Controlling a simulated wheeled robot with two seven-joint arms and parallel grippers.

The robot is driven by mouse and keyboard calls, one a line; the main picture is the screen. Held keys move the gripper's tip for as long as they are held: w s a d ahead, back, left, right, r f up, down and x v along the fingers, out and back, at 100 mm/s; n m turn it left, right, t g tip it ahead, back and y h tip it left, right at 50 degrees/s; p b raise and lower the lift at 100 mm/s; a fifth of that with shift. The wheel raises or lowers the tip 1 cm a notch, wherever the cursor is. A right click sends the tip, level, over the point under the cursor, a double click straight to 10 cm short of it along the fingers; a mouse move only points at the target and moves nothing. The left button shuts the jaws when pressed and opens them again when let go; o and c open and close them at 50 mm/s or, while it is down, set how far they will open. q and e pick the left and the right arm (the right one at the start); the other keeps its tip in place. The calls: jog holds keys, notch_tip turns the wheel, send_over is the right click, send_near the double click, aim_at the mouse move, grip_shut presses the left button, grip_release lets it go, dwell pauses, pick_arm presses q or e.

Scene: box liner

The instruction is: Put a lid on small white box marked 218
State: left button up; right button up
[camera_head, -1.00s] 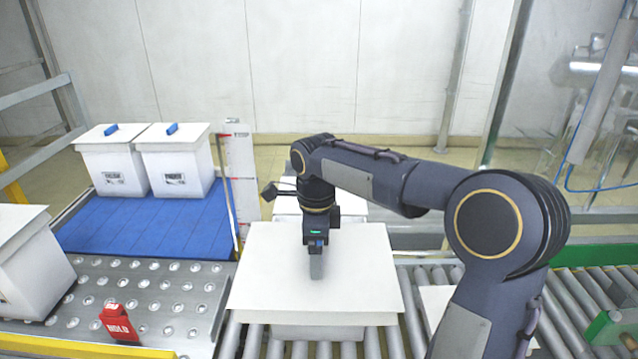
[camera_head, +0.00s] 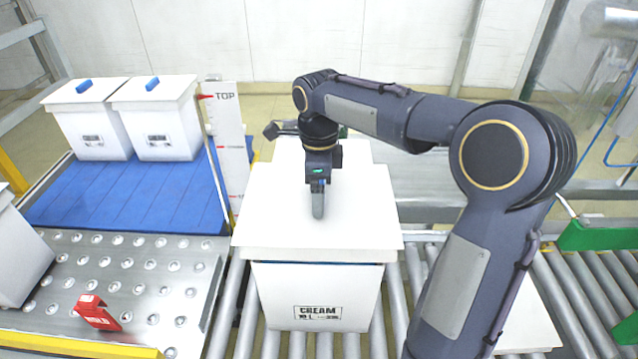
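A white box (camera_head: 318,300) stands on the rollers in the middle. Its front label reads "CREAM"; the smaller line is not clearly legible, and I cannot make out 218. A wide white lid (camera_head: 365,225) covers its top and overhangs the front. Whether the lid is fully seated I cannot tell. My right gripper (camera_head: 318,205) comes in from the right and points down at the middle of the lid, its fingertips at the lid's surface. The fingers are seen nearly edge-on, so their opening and any handle between them are hidden. My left gripper is out of view.
Two lidded white boxes with blue handles (camera_head: 152,83) stand on a blue platform (camera_head: 120,200). Another white box (camera_head: 18,255) is at the left edge. A white post marked TOP (camera_head: 228,140) stands beside the rollers (camera_head: 580,295).

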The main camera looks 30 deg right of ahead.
notch_tip(320, 180, down, 5)
jog(key=b, duration=0.3)
jog(key=shift+b, duration=0.4)
jog(key=shift+f+b, duration=1)
jog(key=shift+f, duration=0.65)
jog(key=shift+r+p, duration=0.1)
jog(key=shift+p, duration=0.25)
jog(key=o, duration=0.8)
